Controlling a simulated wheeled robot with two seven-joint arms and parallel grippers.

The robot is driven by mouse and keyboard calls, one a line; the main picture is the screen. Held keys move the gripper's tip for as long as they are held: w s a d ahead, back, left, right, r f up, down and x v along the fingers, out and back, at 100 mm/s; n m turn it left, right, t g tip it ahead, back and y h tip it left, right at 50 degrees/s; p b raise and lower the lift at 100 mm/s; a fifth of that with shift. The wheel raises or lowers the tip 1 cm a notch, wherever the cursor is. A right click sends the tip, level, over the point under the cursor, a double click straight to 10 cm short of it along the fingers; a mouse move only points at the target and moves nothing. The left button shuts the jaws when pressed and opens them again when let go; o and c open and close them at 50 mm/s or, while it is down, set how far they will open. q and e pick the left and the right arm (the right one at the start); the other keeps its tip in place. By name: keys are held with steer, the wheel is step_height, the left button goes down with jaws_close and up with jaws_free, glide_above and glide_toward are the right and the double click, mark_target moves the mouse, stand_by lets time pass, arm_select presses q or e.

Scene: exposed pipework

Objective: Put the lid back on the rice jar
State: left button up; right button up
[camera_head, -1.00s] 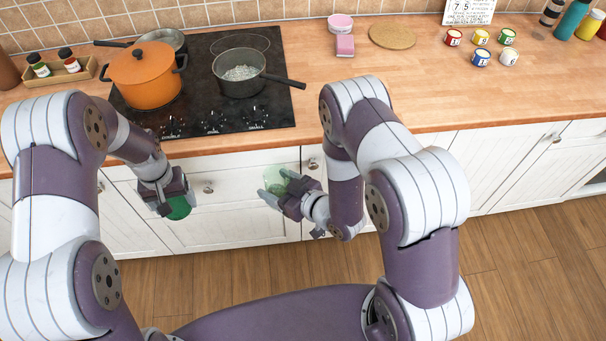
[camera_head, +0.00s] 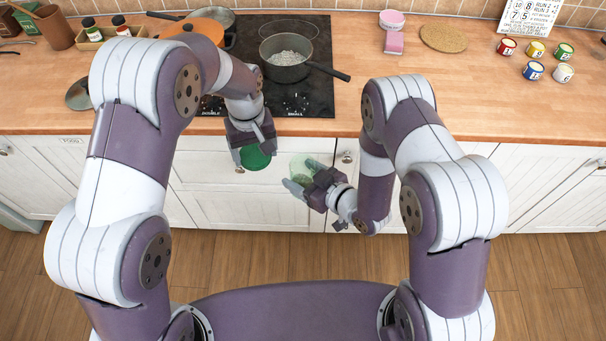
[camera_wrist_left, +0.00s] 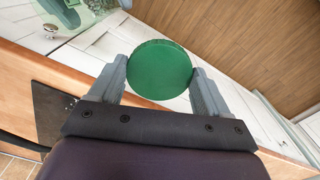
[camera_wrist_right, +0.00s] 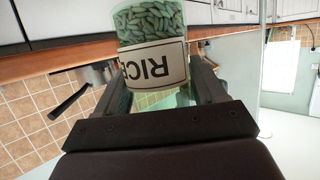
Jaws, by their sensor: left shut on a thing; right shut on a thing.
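The round green lid (camera_head: 256,160) is held in my left gripper (camera_head: 252,150), in front of the counter edge. In the left wrist view the lid (camera_wrist_left: 160,70) sits between both fingers. My right gripper (camera_head: 310,184) is shut on the clear, green-tinted rice jar (camera_head: 300,165), just right of the lid, with a small gap between them. In the right wrist view the jar (camera_wrist_right: 152,45) shows pale grains and a label reading "RIC", upside down in that picture. The jar's mouth is hidden there. Part of the jar also shows at the left wrist view's top left (camera_wrist_left: 62,12).
The counter (camera_head: 400,110) runs behind both grippers, with white drawers (camera_head: 235,205) below. Several small tins stand at the right. The wooden floor is clear.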

mark_target(303, 161)
arm_select(q)
steer(key=s+d+r+n, duration=0.2)
steer(key=d+r, duration=0.4)
steer(key=d, duration=0.4)
steer(key=shift+s+d+r+n, duration=0.3)
steer(key=shift+s+r, duration=0.1)
steer(key=shift+s, duration=0.25)
steer(key=shift+f, duration=2.05)
steer(key=shift+s, duration=0.1)
steer(key=shift+f, duration=0.85)
steer(key=shift+f, duration=0.55)
